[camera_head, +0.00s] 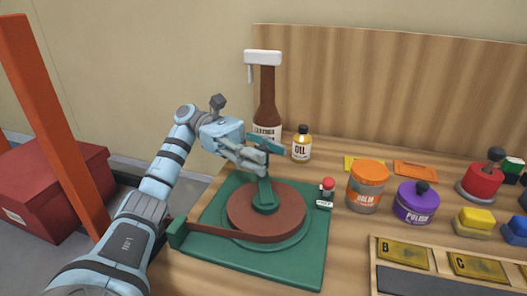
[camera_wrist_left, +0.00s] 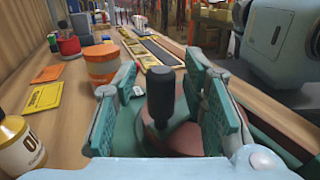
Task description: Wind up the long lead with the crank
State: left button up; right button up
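The winder is a green base (camera_head: 300,272) with a flat red-brown reel (camera_head: 285,225) on the table. The crank's green arm (camera_head: 264,190) stands at the reel's middle, partly hidden by my gripper. The crank's black handle (camera_wrist_left: 160,97) stands upright between my left fingers in the left wrist view. My left gripper (camera_head: 262,152) is above the reel; in the wrist view its green finger pads (camera_wrist_left: 160,108) stand apart on both sides of the handle, with gaps showing. A red-brown strip, seemingly the lead (camera_head: 205,229), runs from the reel through the base's left edge. My right gripper is not in view.
A brown bottle (camera_head: 266,105) and an oil bottle (camera_head: 301,146) stand behind the winder. A red-topped switch (camera_head: 327,190) is at its right corner. An orange tin (camera_head: 367,188), a purple tin (camera_head: 415,203) and a tray (camera_head: 376,262) are farther right. An orange post (camera_head: 50,110) rises left.

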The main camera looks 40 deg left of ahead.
pick_arm(q)
notch_tip(320, 180, up, 10)
dwell(0.6)
